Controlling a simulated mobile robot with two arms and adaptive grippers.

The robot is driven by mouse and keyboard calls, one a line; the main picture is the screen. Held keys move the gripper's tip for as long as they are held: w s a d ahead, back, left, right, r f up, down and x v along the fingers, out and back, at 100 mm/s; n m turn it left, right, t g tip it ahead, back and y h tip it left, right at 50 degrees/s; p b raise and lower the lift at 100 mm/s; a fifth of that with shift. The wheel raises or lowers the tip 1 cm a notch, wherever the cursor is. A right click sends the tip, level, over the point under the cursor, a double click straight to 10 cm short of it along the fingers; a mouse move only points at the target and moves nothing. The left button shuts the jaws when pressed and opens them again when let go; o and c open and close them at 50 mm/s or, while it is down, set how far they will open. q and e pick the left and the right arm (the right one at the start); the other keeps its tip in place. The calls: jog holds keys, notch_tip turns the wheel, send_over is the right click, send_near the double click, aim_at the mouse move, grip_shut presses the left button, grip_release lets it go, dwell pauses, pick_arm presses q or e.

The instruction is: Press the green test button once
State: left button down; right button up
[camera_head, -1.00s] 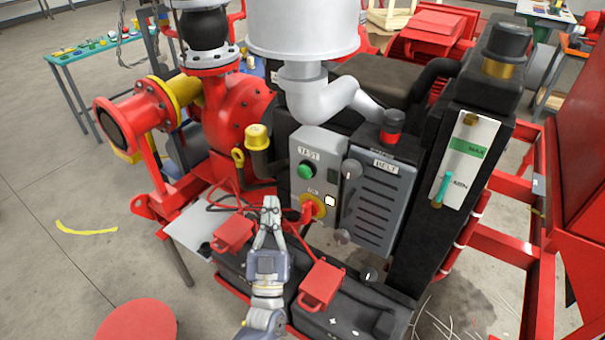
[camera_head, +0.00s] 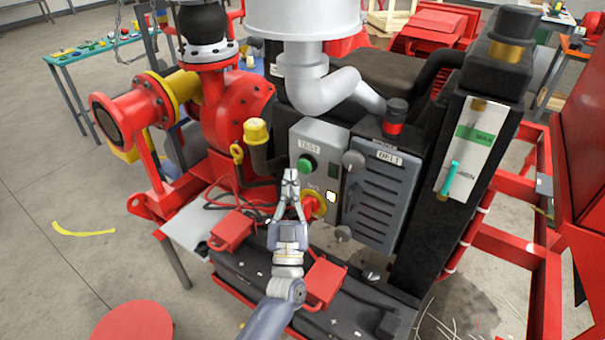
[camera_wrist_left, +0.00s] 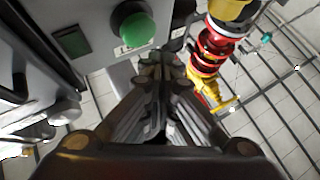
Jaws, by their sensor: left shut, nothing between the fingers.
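The green test button (camera_head: 306,167) sits on the upper part of the grey control box (camera_head: 315,150), under the label TEST. It also shows in the left wrist view (camera_wrist_left: 137,29), domed in a dark ring. My left gripper (camera_head: 291,175) is shut and empty, its fingertips pointing up just below and left of the button in the head view. In the left wrist view the closed fingertips (camera_wrist_left: 161,62) lie just below the button; I cannot tell how far they are from the panel. The right gripper is not in view.
A red knob on a yellow plate (camera_head: 314,204) is just below the button, close to my left gripper. A vented BELT cover (camera_head: 380,195) stands to the right. A yellow-capped pipe (camera_head: 256,133) is at the left.

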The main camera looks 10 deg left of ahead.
pick_arm(q)
jog(key=shift+w+d, duration=0.25)
jog(key=shift+w, duration=0.35)
dwell(1.1)
jog(key=shift+w+d+b, duration=0.15)
jog(key=shift+w+b, duration=0.25)
jog(key=shift+w+d+b, duration=0.2)
jog(key=shift+w+b, duration=0.25)
jog(key=shift+w, duration=0.1)
dwell(0.7)
jog(key=shift+r, duration=0.1)
jog(key=shift+s+a+p, duration=0.2)
jog(key=shift+s+p, duration=0.15)
jog(key=shift+s, duration=0.15)
jog(key=shift+s+a+p, duration=0.2)
jog(key=shift+s+p, duration=0.1)
jog(key=shift+s, duration=0.2)
